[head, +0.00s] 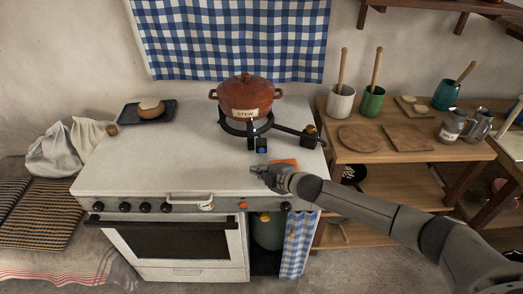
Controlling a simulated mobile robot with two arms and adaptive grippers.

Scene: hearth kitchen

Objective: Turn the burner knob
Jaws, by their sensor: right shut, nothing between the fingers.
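A black burner (249,127) stands on the white stove top under a red lidded pot labelled STEW (245,98). A small black knob with a blue face (262,148) is at the burner's front. My right gripper (258,171) comes in from the right, shut and empty, its fingers pointing left. In the picture it is just below the blue-faced knob, with a small gap between them. Several black knobs (145,207) and an orange one (243,205) line the stove's front panel. My left gripper is out of view.
An orange item (285,163) lies by my right gripper, partly hidden. A wooden shelf (405,155) with cups and boards stands right. The stove top's left half (160,160) is clear.

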